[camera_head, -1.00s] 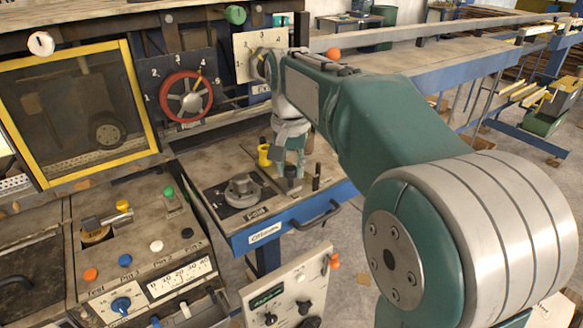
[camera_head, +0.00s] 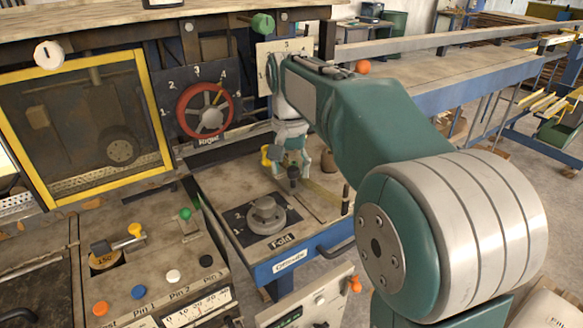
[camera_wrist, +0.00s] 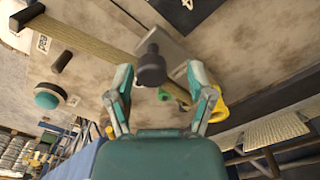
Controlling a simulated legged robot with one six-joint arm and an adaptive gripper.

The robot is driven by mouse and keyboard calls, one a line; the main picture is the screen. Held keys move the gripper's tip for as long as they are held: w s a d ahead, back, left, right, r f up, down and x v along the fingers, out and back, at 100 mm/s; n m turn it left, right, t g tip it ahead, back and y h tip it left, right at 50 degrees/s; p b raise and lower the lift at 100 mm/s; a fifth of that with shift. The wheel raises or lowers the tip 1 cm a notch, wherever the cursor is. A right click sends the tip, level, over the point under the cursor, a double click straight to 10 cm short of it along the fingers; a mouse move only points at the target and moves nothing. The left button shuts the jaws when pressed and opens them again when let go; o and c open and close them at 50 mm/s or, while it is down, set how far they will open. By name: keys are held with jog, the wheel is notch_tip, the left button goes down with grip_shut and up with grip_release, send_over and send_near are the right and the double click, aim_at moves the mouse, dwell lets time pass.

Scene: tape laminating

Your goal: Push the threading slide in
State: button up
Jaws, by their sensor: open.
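The threading slide appears to be the grey metal block (camera_wrist: 178,45) with a dark round knob (camera_wrist: 151,68) in the wrist view. The knob also shows in the head view (camera_head: 293,173), on the bench behind the Fold knob. My gripper (camera_wrist: 160,85) is open, with one finger on each side of the knob in the picture; I cannot tell whether either finger touches it. In the head view my gripper (camera_head: 292,160) points down over the slide.
The Fold knob (camera_head: 267,214) stands on the bench front, left of the slide. A red dial wheel (camera_head: 205,111) and a yellow-framed window (camera_head: 88,125) are behind. A yellow part (camera_wrist: 219,106) is beside my right-hand finger. A button panel (camera_head: 150,275) fills the front left.

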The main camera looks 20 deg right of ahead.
jog(key=shift+d+r, duration=0.15)
jog(key=shift+r, duration=0.1)
notch_tip(320, 180, up, 11)
jog(key=shift+a+r, duration=0.2)
jog(key=shift+a, duration=0.05)
dwell(0.4)
jog(key=s+f+n+t, duration=0.2)
jog(key=s+f, duration=0.7)
jog(key=s, duration=0.2)
jog(key=s+d+f+n+t, duration=0.1)
jog(key=s+f+n+t, duration=0.2)
jog(key=s+f, duration=0.5)
jog(key=s, duration=0.4)
jog(key=shift+s+f+t, duration=0.2)
jog(key=shift+f+t, duration=0.1)
jog(key=shift+f, duration=0.1)
